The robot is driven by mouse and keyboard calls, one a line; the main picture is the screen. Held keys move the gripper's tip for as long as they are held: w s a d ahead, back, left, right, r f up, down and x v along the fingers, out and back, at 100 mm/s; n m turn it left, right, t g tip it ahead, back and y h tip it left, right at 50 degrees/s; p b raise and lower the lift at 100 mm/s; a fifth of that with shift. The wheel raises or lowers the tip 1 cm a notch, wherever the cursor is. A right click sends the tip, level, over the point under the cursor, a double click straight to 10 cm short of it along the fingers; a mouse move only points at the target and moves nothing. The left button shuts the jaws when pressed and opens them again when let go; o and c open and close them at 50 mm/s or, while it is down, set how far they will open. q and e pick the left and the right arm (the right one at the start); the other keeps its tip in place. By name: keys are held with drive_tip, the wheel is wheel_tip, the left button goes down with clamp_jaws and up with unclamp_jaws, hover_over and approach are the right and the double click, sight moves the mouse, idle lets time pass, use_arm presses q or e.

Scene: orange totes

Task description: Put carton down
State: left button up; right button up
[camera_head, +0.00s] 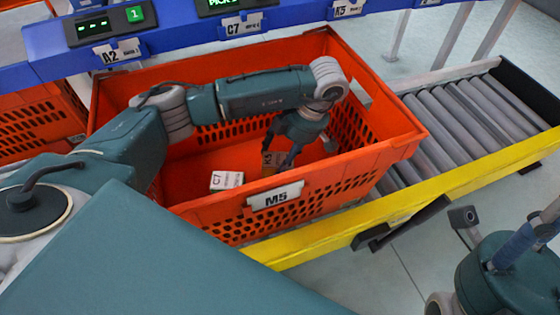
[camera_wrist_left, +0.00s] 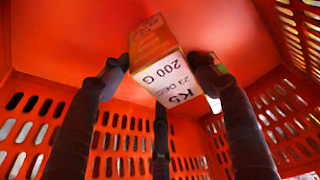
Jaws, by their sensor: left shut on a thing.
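My left gripper (camera_head: 280,158) reaches down inside the orange tote labelled M5 (camera_head: 345,178). It is shut on a small carton (camera_head: 269,159), low in the tote near its front wall. A second carton marked C7 (camera_head: 227,180) lies on the tote floor, left of the held one. My right gripper (camera_head: 507,213) is at the lower right, empty with fingers apart, partly cut off.
A grey roller conveyor (camera_head: 450,115) with a yellow side rail (camera_head: 470,178) runs right of the tote. A blue rack rail (camera_head: 185,33) with labels and green displays runs behind it. Another orange tote (camera_head: 40,122) stands at the left. The tote's floor around the cartons has free room.

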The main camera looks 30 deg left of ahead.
use_arm(q)
drive_tip(key=shift+f, duration=0.8)
drive_tip(key=shift+r, duration=0.1)
drive_tip(key=shift+f, duration=0.3)
drive_tip(key=o, duration=1.4)
drive_tip(key=shift+c, duration=0.2)
